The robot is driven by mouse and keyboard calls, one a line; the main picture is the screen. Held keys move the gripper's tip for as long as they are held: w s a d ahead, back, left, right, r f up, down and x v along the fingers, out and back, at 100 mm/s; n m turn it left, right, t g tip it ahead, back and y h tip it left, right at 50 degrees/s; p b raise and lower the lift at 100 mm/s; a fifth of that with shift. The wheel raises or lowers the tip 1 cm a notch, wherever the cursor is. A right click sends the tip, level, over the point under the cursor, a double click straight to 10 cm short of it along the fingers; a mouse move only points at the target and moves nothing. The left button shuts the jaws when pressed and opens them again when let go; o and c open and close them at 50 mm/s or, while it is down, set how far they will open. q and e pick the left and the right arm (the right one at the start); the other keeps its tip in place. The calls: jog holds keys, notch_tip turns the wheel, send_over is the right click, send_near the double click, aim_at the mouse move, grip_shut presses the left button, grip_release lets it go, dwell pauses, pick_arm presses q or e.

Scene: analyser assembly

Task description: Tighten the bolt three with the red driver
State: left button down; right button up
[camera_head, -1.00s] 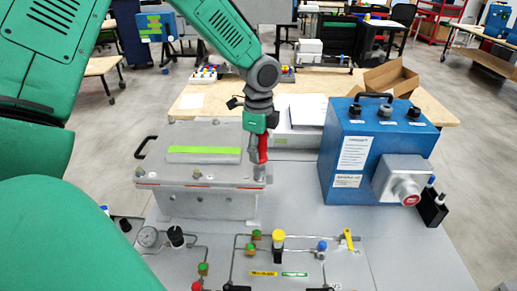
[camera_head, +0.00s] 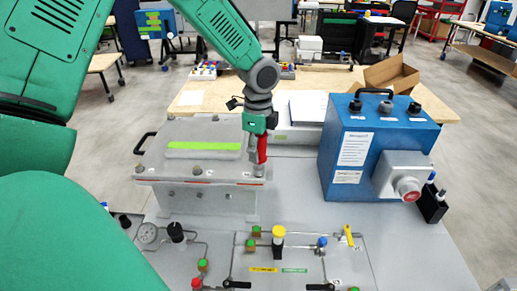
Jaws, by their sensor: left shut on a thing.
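The red driver (camera_head: 262,150) hangs roughly upright below my left gripper (camera_head: 260,127), which is shut on it. The driver's lower end is at the right front corner of the grey metal box (camera_head: 208,203), right over a bolt (camera_head: 258,171) there. I cannot tell whether the tip touches the bolt head. Other bolts show on the front edge of the lid, at the left corner (camera_head: 139,168) and near the middle (camera_head: 197,170). No number marks bolt three. My right gripper is out of view.
A blue box (camera_head: 375,140) with a handle stands right of the driver. A panel with tubing and a yellow-topped valve (camera_head: 278,234) lies in front. The grey tabletop (camera_head: 290,195) is clear between the boxes.

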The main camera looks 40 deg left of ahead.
pick_arm(q)
jog(key=c, duration=1.9)
grip_release()
jog(key=shift+c, duration=0.2)
grip_shut()
jog(key=shift+m+p, duration=0.35)
jog(key=shift+m, duration=0.05)
jog(key=m, duration=0.3)
jog(key=shift+f, duration=0.1)
jog(key=m, duration=0.5)
jog(key=shift+m, duration=0.4)
jog(key=m, duration=0.8)
jog(key=shift+d, duration=0.1)
jog(key=o, duration=0.8)
grip_release()
jog(key=shift+w+m, duration=0.1)
jog(key=shift+m, duration=0.2)
jog(key=shift+c, duration=0.2)
jog(key=shift+d, duration=0.1)
